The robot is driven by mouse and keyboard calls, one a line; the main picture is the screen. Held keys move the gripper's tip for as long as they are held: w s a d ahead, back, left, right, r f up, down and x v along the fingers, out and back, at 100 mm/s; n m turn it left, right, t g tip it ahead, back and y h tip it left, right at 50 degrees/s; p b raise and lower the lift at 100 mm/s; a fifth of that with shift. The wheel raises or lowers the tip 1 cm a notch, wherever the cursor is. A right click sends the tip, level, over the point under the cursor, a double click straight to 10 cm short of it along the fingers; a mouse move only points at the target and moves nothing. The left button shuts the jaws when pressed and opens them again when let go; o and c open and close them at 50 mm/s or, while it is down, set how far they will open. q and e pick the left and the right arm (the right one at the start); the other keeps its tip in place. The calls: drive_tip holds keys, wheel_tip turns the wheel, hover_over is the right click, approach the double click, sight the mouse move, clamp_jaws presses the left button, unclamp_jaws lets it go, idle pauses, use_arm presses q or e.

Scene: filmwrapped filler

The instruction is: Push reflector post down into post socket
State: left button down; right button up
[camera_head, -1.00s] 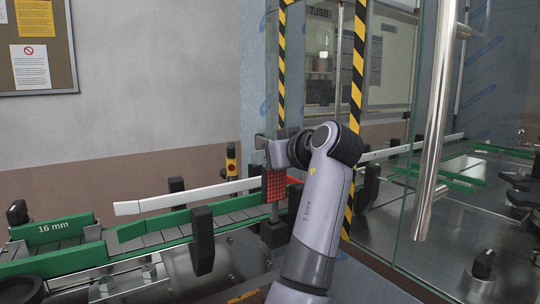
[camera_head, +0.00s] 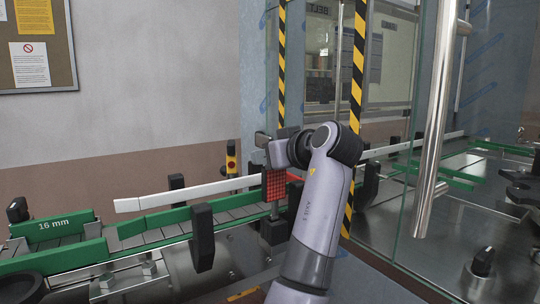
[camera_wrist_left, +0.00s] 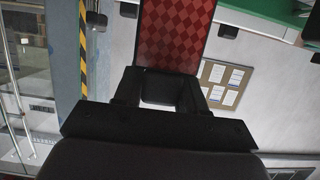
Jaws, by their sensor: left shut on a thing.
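The reflector post carries a red checkered reflector (camera_head: 275,186) and stands roughly upright at the conveyor's near side in the head view. The reflector fills the upper middle of the left wrist view (camera_wrist_left: 175,35). My left gripper (camera_head: 268,150) is at the top of the post, shut on it; its fingers also show in the wrist view (camera_wrist_left: 160,86). A dark block that looks like the post socket (camera_head: 274,232) is directly below the reflector. Whether the post's foot is inside it, and how deep, I cannot tell. My right gripper is not in view.
A conveyor with green side rails (camera_head: 70,262) and a white guide rail (camera_head: 190,195) runs behind the post. Black knobbed brackets (camera_head: 202,238) stand along it. A glass door with a steel handle (camera_head: 438,130) is at the right, beside a striped yellow-black frame (camera_head: 357,80).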

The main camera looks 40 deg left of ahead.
use_arm(q)
drive_tip(key=c, duration=0.6)
unclamp_jaws()
drive_tip(key=shift+f, duration=0.1)
drive_tip(key=shift+o, duration=0.2)
